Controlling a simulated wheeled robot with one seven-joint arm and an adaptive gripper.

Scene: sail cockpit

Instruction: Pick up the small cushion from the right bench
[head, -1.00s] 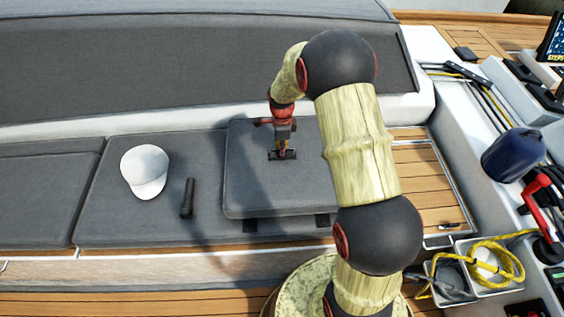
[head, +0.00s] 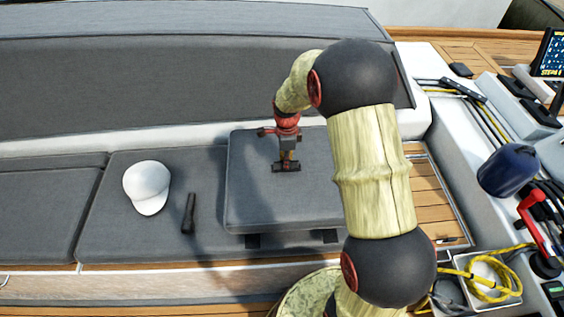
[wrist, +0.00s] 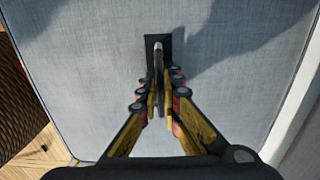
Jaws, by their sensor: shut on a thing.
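The small cushion is a grey square pad; it shows in the head view (head: 255,195) on the right part of the bench, and fills most of the wrist view (wrist: 90,80). A dark handle on a black base stands at its middle; it shows in the wrist view (wrist: 157,42). My gripper (head: 286,165) is above the cushion, and in the wrist view its fingers (wrist: 160,88) are shut on the handle, one on each side. The cushion looks level.
A white cap (head: 147,187) and a black torch (head: 189,213) lie on the bench cushion to the left. The grey backrest (head: 200,75) rises behind. At the right are a blue container (head: 507,170), a red handle (head: 532,215) and yellow rope (head: 490,278).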

